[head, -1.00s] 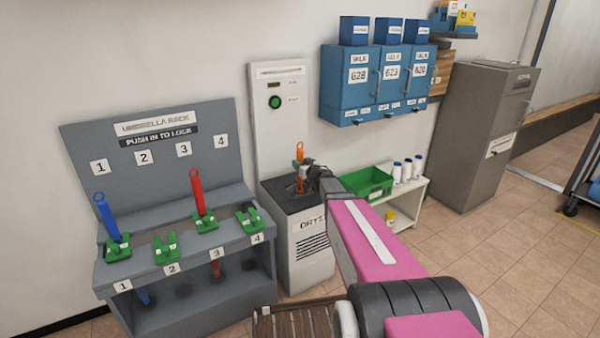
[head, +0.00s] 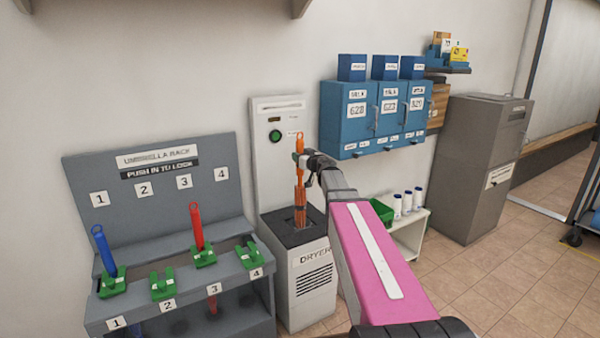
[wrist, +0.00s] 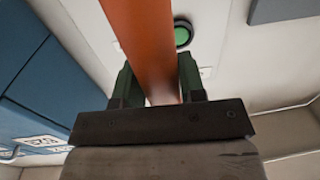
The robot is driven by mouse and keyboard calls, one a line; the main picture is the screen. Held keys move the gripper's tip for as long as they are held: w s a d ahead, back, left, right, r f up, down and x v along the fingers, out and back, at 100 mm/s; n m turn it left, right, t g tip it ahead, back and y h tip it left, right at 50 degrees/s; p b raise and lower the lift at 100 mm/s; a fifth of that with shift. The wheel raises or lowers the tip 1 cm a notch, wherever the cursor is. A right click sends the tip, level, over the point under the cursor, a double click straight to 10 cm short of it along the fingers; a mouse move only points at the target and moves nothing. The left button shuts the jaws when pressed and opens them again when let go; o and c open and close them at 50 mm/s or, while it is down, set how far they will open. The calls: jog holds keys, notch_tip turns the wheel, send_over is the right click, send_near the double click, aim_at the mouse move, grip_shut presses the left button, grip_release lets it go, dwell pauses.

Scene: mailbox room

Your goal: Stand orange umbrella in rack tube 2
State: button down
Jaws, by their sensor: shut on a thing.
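My gripper (head: 309,172) is shut on the orange umbrella (head: 300,190), which also fills the space between the fingers in the wrist view (wrist: 148,45). The umbrella is upright, with its ring handle on top. Its lower end is at the dark opening in the top of the dryer (head: 312,283); I cannot tell whether the tip is still inside. The umbrella rack (head: 150,215) stands at the left. Tube 2, with its green clip (head: 162,287), is empty. A blue umbrella (head: 104,247) stands in tube 1 and a red umbrella (head: 197,225) in tube 3. Tube 4 (head: 250,258) is empty.
Blue lockers (head: 372,120) hang on the wall above right of the dryer. A white shelf (head: 408,238) with a green crate (head: 382,211) and white bottles stands right of my arm. A grey cabinet (head: 470,170) stands farther right. Floor at right is open.

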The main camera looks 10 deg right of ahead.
notch_tip(320, 180, up, 18)
jog(key=shift+r, duration=0.45)
dwell(0.6)
dwell(1.1)
